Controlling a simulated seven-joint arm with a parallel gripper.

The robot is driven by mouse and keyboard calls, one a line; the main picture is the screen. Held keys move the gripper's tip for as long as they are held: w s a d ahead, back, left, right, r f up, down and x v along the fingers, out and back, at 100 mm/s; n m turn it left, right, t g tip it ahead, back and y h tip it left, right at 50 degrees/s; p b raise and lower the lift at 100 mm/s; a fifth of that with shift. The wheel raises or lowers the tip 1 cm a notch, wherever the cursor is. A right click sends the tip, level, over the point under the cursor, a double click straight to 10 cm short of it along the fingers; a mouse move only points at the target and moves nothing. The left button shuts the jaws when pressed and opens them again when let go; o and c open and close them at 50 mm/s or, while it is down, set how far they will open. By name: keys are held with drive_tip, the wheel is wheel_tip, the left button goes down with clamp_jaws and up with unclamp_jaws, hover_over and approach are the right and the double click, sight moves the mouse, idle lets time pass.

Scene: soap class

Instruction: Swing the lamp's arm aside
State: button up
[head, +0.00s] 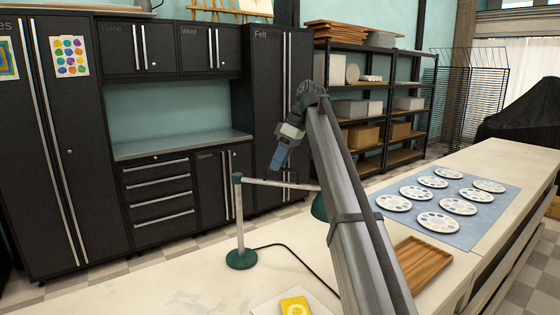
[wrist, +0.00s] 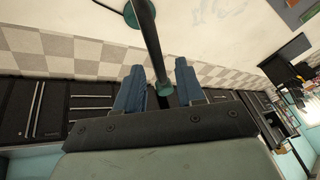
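The lamp has a round green base (head: 242,260), a pale upright post (head: 240,220) and a green joint on top (head: 238,178). Its pale arm (head: 275,184) runs right from the joint to a green shade (head: 319,207), partly hidden behind my arm. My gripper (head: 278,165) points down, blue fingers just above the lamp's arm in the head view. In the wrist view the fingers of my gripper (wrist: 158,66) are apart. The dark-looking post (wrist: 148,40) and green joint (wrist: 163,88) show in the gap; whether they lie between the fingers or beyond, I cannot tell.
The pale worktop (head: 180,297) carries a black cord (head: 295,258), a wooden tray (head: 421,262) and a yellow object (head: 296,306) on a white sheet. Several palettes lie on a blue mat (head: 465,236) at right. Dark cabinets (head: 160,200) stand behind.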

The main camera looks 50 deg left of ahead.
drive_tip(key=shift+s+d+m, duration=0.3)
drive_tip(key=s+d+m+t+y, duration=0.2)
drive_tip(key=s+d+m, duration=0.1)
drive_tip(key=s+m, duration=0.45)
drive_tip(key=v, duration=1.4)
drive_tip(key=w+d+f+m, duration=0.1)
drive_tip(key=w+d+f, duration=0.1)
drive_tip(key=w+f, duration=0.2)
drive_tip(key=w+d+f+m, duration=0.1)
drive_tip(key=w+f, duration=0.4)
drive_tip(key=w, duration=0.1)
drive_tip(key=w+d+f+m+t, duration=0.1)
drive_tip(key=w+d+f, duration=0.1)
drive_tip(key=w+f, duration=0.2)
drive_tip(key=shift+w+d+f+m, duration=0.35)
drive_tip(key=shift+w+f, duration=0.05)
drive_tip(key=shift+w, duration=0.05)
drive_tip(key=w+d+f+m, duration=0.4)
drive_tip(key=w+d+f, duration=0.6)
drive_tip(key=w+f, duration=0.3)
drive_tip(key=shift+d+f+t, duration=0.15)
drive_tip(key=shift+f+t, duration=0.05)
drive_tip(key=shift+t, duration=0.1)
